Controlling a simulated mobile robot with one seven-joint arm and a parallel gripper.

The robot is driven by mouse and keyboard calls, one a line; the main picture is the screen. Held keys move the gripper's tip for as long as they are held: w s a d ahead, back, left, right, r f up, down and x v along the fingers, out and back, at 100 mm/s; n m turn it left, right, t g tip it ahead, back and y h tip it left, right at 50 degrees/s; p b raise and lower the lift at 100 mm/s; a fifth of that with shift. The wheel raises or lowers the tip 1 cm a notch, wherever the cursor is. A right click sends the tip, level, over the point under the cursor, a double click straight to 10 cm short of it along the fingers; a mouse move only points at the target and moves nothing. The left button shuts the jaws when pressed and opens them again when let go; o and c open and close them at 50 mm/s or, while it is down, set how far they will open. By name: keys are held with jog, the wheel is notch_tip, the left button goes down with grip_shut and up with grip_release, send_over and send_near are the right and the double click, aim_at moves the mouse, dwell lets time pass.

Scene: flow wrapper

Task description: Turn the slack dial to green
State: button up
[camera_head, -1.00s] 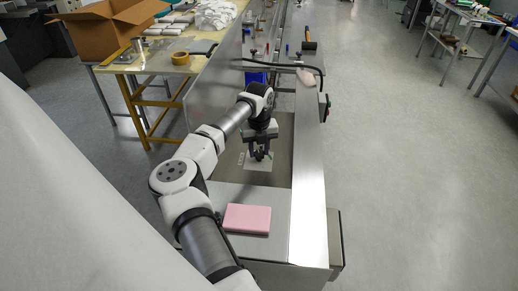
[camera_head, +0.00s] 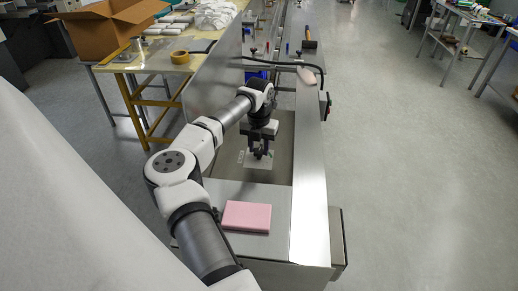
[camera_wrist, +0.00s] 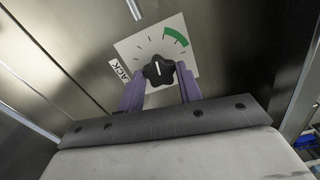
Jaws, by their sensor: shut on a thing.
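The slack dial is a black lobed knob (camera_wrist: 158,70) with a white pointer line, on a white scale plate (camera_wrist: 130,47) with tick marks. In the wrist view the pointer is aimed up, slightly left, short of the green arc (camera_wrist: 176,37) at the plate's upper right. A label (camera_wrist: 119,70) reading "ACK", partly hidden, sits at the left. My gripper (camera_wrist: 160,80) has its two fingers on either side of the knob, shut on it. In the head view my gripper (camera_head: 261,155) is over the plate (camera_head: 248,160), and the knob is mostly hidden.
A pink block (camera_head: 246,216) lies on the machine's near metal top. A black cable or bar (camera_head: 275,63) crosses beyond my gripper. A hammer (camera_head: 309,39) lies farther along. The table at left holds a cardboard box (camera_head: 105,28) and tape (camera_head: 180,57).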

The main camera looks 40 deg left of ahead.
aim_at(259, 151)
jog(key=m+b, duration=0.1)
jog(key=m, duration=0.3)
jog(key=shift+m, duration=0.3)
jog(key=m, duration=0.4)
jog(key=shift+r+b, duration=0.1)
jog(key=shift+b, duration=0.25)
jog(key=shift+m, duration=0.3)
jog(key=o, duration=1)
notch_tip(259, 151, up, 14)
jog(key=b, duration=0.3)
